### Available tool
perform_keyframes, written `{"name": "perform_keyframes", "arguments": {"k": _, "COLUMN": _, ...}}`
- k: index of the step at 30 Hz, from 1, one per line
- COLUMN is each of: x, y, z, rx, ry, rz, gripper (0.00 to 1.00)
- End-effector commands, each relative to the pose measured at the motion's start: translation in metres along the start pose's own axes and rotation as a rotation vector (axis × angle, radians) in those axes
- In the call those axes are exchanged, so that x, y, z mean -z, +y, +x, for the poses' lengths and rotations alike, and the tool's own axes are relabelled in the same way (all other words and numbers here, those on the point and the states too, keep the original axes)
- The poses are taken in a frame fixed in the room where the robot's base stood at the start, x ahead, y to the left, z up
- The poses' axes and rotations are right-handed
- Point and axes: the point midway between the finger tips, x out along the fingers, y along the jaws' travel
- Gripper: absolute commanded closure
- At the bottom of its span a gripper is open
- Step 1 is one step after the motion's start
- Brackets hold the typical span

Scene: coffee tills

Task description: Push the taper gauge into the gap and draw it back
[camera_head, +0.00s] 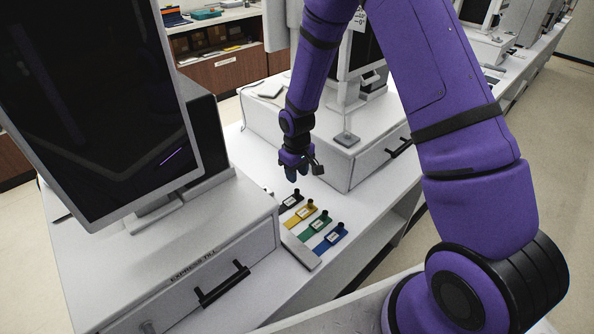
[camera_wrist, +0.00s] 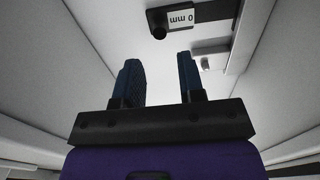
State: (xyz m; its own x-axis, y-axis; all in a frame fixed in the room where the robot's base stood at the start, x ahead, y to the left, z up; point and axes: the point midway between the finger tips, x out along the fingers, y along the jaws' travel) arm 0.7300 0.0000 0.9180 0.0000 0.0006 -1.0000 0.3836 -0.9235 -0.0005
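My gripper (camera_head: 292,176) hangs over the white counter between two till units, above and behind the row of coloured gauges. In the wrist view its two dark fingers (camera_wrist: 161,75) stand apart with nothing between them. Black (camera_head: 290,201), yellow (camera_head: 302,214), green (camera_head: 316,228) and blue (camera_head: 330,239) gauges lie in a row, each with a pale label and a dark upright knob. I cannot tell which gauge is the taper gauge, nor pick out the gap.
A white till base (camera_head: 180,290) marked "EXPRESS TILL", with a black handle and large screen (camera_head: 95,100), stands at left. Another till base (camera_head: 370,148) with a handle stands behind right. A pale strip (camera_head: 300,250) runs along the gauges' left ends. Bare counter lies around them.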

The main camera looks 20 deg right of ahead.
Motion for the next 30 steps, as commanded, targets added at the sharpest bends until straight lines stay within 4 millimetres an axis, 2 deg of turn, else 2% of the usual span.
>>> {"name": "perform_keyframes", "arguments": {"k": 19, "x": -0.001, "y": 0.000, "z": 0.076, "rx": 0.000, "ry": -0.003, "rz": 0.000, "gripper": 0.64}}
{"name": "perform_keyframes", "arguments": {"k": 20, "x": -0.001, "y": 0.000, "z": 0.078, "rx": -0.001, "ry": -0.001, "rz": 0.000, "gripper": 0.66}}
{"name": "perform_keyframes", "arguments": {"k": 24, "x": 0.000, "y": 0.000, "z": 0.076, "rx": -0.001, "ry": 0.000, "rz": 0.001, "gripper": 0.98}}
{"name": "perform_keyframes", "arguments": {"k": 30, "x": 0.000, "y": 0.000, "z": 0.075, "rx": -0.001, "ry": 0.000, "rz": 0.001, "gripper": 1.00}}
